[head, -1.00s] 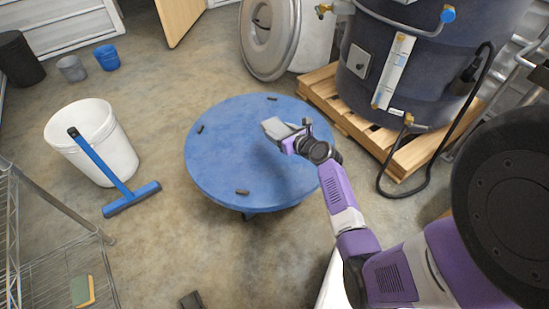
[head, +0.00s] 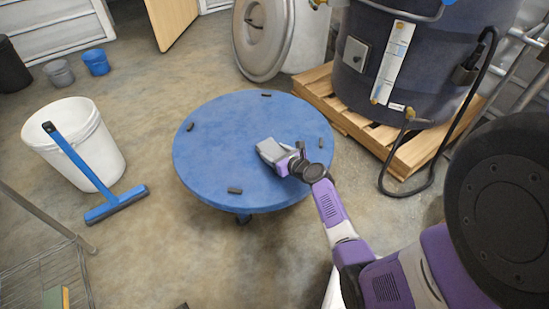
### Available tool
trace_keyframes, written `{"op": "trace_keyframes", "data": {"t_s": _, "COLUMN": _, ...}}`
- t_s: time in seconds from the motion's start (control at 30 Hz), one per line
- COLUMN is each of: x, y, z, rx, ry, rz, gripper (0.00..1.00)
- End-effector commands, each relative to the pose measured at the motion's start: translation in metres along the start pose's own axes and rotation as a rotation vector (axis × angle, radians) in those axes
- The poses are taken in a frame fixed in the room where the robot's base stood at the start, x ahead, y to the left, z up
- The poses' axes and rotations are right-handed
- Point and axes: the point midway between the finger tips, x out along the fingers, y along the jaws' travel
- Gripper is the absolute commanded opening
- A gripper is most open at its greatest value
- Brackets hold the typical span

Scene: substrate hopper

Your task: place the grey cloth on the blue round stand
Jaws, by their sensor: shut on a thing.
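The blue round stand (head: 212,163) is a low, flat disc on dark casters, with several small dark blocks near its rim. My gripper (head: 283,157) is over the right of its middle, shut on the grey cloth (head: 269,149). The cloth shows as a small, flat grey piece at the end of my gripper, over the blue top. Its underside is hidden, and I cannot tell whether it touches the stand. The fingertips are small and partly hidden by the cloth.
A white bucket (head: 95,150) and a blue squeegee (head: 85,165) are left of the stand. A dark tank (head: 440,75) stands on a wooden pallet (head: 385,140) at the right. A wire rack (head: 45,270) is at lower left.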

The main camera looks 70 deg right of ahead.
Motion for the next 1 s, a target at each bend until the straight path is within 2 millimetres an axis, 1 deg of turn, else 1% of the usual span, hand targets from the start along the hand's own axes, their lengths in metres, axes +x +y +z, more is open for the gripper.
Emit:
{"op": "trace_keyframes", "data": {"t_s": 0.03, "x": 0.003, "y": -0.001, "z": -0.007, "rx": 0.001, "ry": -0.001, "rz": -0.001, "gripper": 0.23}}
{"op": "trace_keyframes", "data": {"t_s": 0.27, "x": 0.003, "y": -0.001, "z": -0.005, "rx": -0.001, "ry": -0.001, "rz": -0.001, "gripper": 0.23}}
{"op": "trace_keyframes", "data": {"t_s": 0.43, "x": 0.004, "y": 0.000, "z": -0.009, "rx": -0.002, "ry": -0.001, "rz": 0.000, "gripper": 0.23}}
{"op": "trace_keyframes", "data": {"t_s": 0.47, "x": 0.004, "y": 0.000, "z": -0.008, "rx": -0.002, "ry": -0.001, "rz": 0.000, "gripper": 0.69}}
{"op": "trace_keyframes", "data": {"t_s": 0.53, "x": 0.004, "y": 0.000, "z": -0.008, "rx": -0.001, "ry": -0.001, "rz": 0.000, "gripper": 0.83}}
{"op": "trace_keyframes", "data": {"t_s": 0.57, "x": 0.004, "y": 0.000, "z": -0.008, "rx": -0.001, "ry": -0.001, "rz": 0.000, "gripper": 0.85}}
{"op": "trace_keyframes", "data": {"t_s": 0.87, "x": 0.003, "y": -0.001, "z": -0.007, "rx": -0.001, "ry": -0.001, "rz": -0.001, "gripper": 0.85}}
{"op": "trace_keyframes", "data": {"t_s": 0.93, "x": 0.002, "y": -0.001, "z": -0.004, "rx": 0.000, "ry": -0.001, "rz": -0.002, "gripper": 0.85}}
{"op": "trace_keyframes", "data": {"t_s": 1.0, "x": -0.006, "y": 0.000, "z": -0.004, "rx": 0.001, "ry": 0.000, "rz": -0.001, "gripper": 0.85}}
